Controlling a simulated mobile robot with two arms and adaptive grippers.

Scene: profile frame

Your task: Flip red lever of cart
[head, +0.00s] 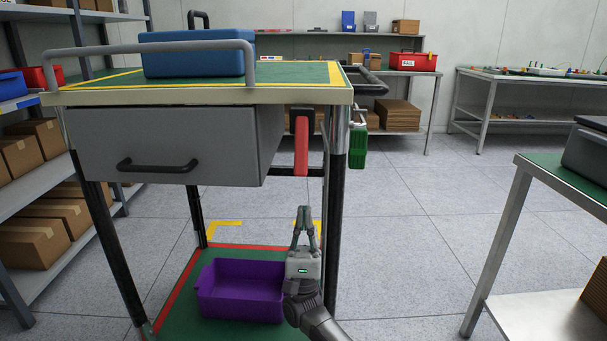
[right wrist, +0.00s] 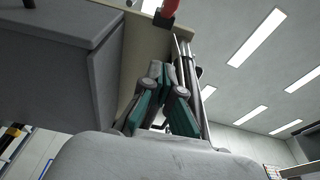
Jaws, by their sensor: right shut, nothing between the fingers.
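The cart (head: 200,97) has a green top with yellow edging and a grey drawer (head: 165,140). Its red lever (head: 301,146) hangs down under the top at the right side, near the right front leg. In the right wrist view the lever's red end (right wrist: 169,9) shows at the top edge. My right gripper (head: 304,212) is shut and empty, pointing up below the lever with a clear gap. Its fingers also show in the right wrist view (right wrist: 161,72). My left gripper is not in view.
A blue case (head: 192,58) lies on the cart top, and a purple bin (head: 241,290) sits on its lower shelf. A green object (head: 358,144) hangs beyond the right leg. A table (head: 565,185) stands at the right; the floor between is clear.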

